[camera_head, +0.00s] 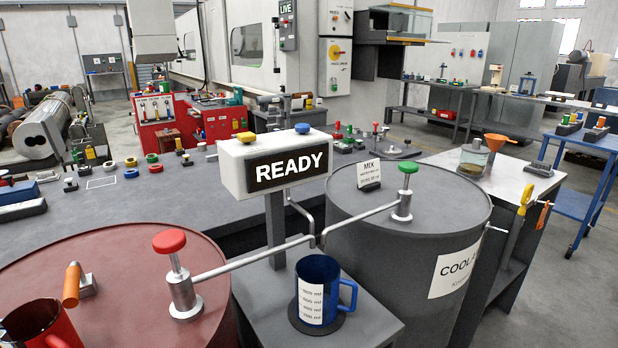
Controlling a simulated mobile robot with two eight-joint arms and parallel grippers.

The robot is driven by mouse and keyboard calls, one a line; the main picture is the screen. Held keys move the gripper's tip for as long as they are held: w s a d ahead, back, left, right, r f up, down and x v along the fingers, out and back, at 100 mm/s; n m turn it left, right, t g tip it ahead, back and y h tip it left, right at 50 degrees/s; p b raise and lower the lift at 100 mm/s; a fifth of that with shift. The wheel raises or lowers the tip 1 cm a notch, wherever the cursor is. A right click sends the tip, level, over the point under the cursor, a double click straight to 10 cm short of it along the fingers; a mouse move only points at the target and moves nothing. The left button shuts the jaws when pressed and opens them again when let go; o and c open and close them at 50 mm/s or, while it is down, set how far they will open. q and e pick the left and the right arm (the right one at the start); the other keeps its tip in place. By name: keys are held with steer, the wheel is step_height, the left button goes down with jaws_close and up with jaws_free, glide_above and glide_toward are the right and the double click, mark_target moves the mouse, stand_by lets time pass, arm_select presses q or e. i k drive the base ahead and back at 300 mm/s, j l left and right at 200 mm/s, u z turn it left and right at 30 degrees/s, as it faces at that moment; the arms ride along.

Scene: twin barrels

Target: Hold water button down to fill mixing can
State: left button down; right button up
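The mixing can is a blue mug (335,272) with a white graduated label and a handle on its right. It stands upright on a dark round pad (341,323) on a small grey stand between two barrels. Its inside looks dark, and I cannot tell its fill level. Behind it a white box (234,168) shows "READY". On the box are a blue button (303,128) and a yellow button (246,137); no label marks which is water. Thin pipes from both barrels meet above the mug. Neither of my grippers is in view.
A red barrel (130,250) at left has a red-knobbed pump (178,270), an orange-handled part (72,285) and a red jug (40,325). A grey coolant barrel (440,215) at right has a green-knobbed pump (405,190). A bench with an orange funnel (498,140) stands further right.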

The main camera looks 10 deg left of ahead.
mark_target(303, 129)
steer(key=l+u, duration=0.15)
steer(key=l, duration=0.55)
steer(key=i+l+u, duration=0.2)
steer(key=l, duration=0.3)
steer(key=l+u, duration=0.2)
steer(key=l, duration=0.3)
steer(key=i+l+u, duration=0.25)
steer(key=i+l, duration=0.2)
steer(key=i+l+u, duration=0.2)
steer(key=i+l, duration=0.2)
steer(key=l, duration=0.1)
